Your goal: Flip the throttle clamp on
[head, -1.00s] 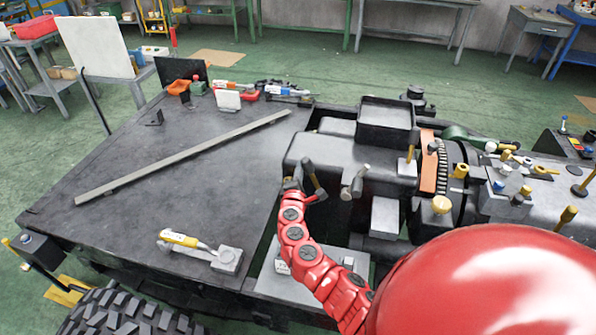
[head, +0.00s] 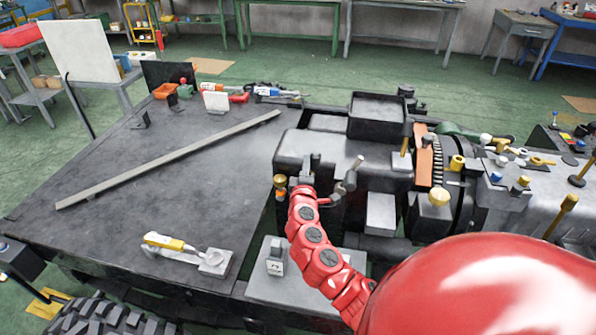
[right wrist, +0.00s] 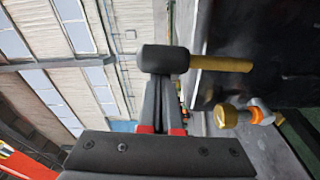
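My right gripper (head: 311,165) stands at the front face of the dark machine housing. In the right wrist view its two fingers (right wrist: 160,90) are close together. A black cylindrical head with a gold stem (right wrist: 222,64) lies across their tips; I cannot tell whether they touch or grip it. A gold knob (head: 281,183) is just left of the gripper; a similar gold knob (right wrist: 227,116) is at the right in the wrist view. A grey lever (head: 349,181) is to the gripper's right. I cannot tell which part is the throttle clamp. My left gripper is out of view.
A small grey block (head: 275,262) sits on a plate near my right arm. More gold-handled levers (head: 438,197) crowd the machine to the right.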

